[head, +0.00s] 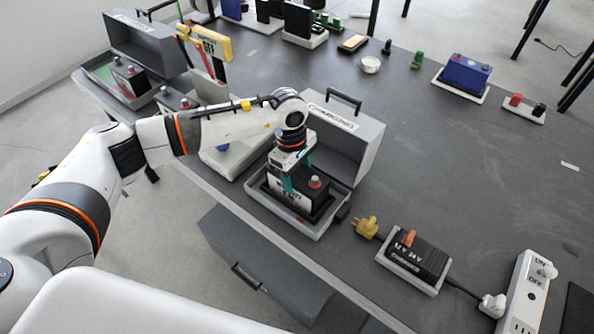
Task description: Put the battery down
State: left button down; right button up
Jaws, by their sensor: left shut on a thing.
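A black and white battery (310,203) with a red and a grey knob on top sits low within the tray of an open grey case (345,193). My left gripper (287,187) reaches down from above with teal fingers and is shut on the battery. The battery looks upright. Whether its underside touches the tray floor cannot be told. The case lid (362,135) stands open behind it. My right gripper is not in view.
A black device (422,258) with an orange switch, a yellow plug (366,227) and a power strip (527,295) lie to the right. A second open case (150,45) stands at upper left. A blue battery (466,72) is at the back. The table's right middle is clear.

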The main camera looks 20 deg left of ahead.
pick_arm(q)
jog(key=c, duration=0.7)
grip_release()
jog(key=shift+o, duration=1.3)
jog(key=shift+s, duration=0.1)
jog(key=shift+r, duration=0.45)
jog(key=r+b, duration=0.1)
jog(key=r, duration=0.2)
jog(key=a+r, duration=0.1)
jog(key=r, duration=0.3)
jog(key=r+b, duration=0.1)
jog(key=r, duration=0.3)
jog(key=shift+w+a+r+b, duration=0.1)
jog(key=shift+w+a+b, duration=0.1)
jog(key=shift+w+b, duration=0.1)
